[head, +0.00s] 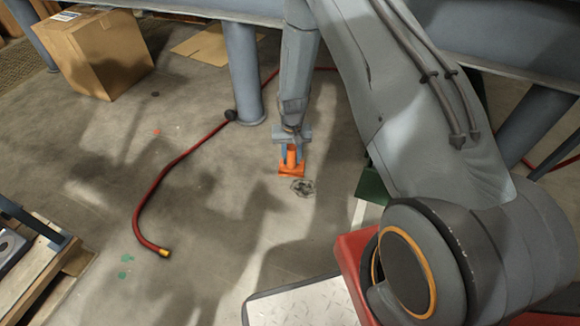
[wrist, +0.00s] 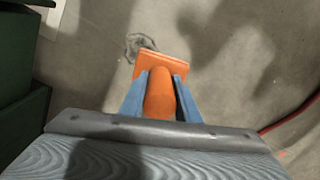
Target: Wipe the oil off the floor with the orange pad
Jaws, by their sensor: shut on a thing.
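The orange pad (head: 291,171) has a flat base and an upright round handle. My gripper (head: 291,150) is shut on the handle and holds the pad low, at or just above the floor; I cannot tell whether it touches. In the wrist view my gripper (wrist: 160,95) has a blue finger on each side of the orange handle, and the pad (wrist: 163,62) lies beyond them. The oil (head: 302,187) is a small dark ring-like patch on the floor, just right of and nearer than the pad. In the wrist view the oil (wrist: 141,45) lies at the pad's far left edge, partly hidden by it.
A red hose (head: 170,170) curves across the floor to the left. A cardboard box (head: 97,55) stands at the back left. A blue-grey post (head: 243,75) rises behind the pad. A dark green box (head: 372,187) stands right of the oil. Floor left of the pad is open.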

